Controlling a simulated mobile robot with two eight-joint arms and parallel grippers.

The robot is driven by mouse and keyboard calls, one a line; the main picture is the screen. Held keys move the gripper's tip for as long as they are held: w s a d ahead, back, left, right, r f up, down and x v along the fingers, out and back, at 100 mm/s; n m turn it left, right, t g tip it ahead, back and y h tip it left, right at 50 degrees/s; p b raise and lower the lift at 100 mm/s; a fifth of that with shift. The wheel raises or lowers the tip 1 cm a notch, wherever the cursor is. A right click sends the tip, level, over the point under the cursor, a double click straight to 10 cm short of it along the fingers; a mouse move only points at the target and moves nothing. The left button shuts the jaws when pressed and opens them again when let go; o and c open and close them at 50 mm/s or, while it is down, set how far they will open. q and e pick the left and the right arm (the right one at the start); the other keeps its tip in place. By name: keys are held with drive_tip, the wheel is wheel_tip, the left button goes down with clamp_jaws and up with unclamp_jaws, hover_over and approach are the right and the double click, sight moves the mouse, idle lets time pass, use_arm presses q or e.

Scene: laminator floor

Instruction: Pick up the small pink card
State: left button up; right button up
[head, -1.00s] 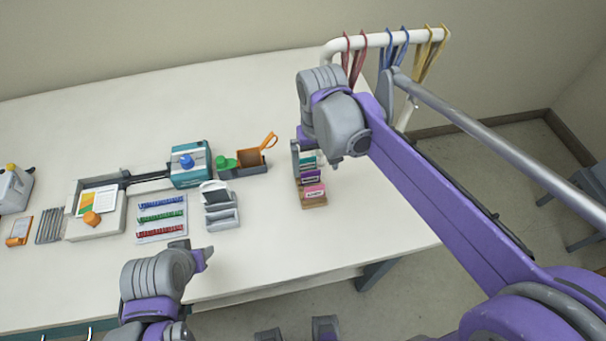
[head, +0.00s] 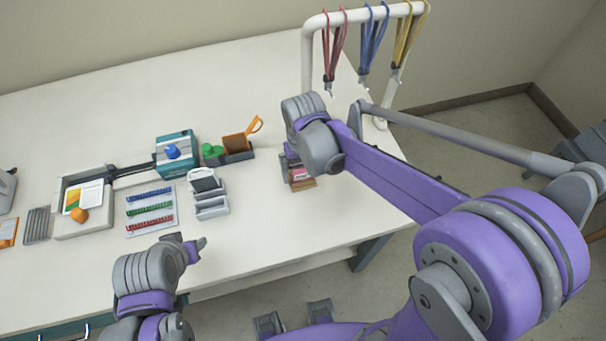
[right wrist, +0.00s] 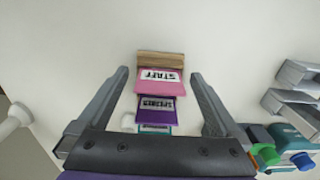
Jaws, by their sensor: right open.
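The small pink card (right wrist: 160,86), with a white label reading STAFF, stands at the wooden end of a card holder (right wrist: 161,59). A purple card (right wrist: 155,115) and a partly hidden teal card (right wrist: 155,129) stand behind it in a row. In the head view only a bit of the pink card (head: 299,174) shows under my right gripper. My right gripper (right wrist: 160,74) is open, one finger on each side of the pink card, with gaps between. My left gripper (head: 188,244) is over the table's front edge; its jaw opening is unclear.
A white rack (head: 308,60) with red, blue and yellow lanyards rises at the table's right end. The table behind is clear.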

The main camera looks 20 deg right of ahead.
drive_tip(key=c, duration=1.4)
drive_tip(key=shift+o, duration=0.2)
drive_tip(key=shift+r, duration=0.1)
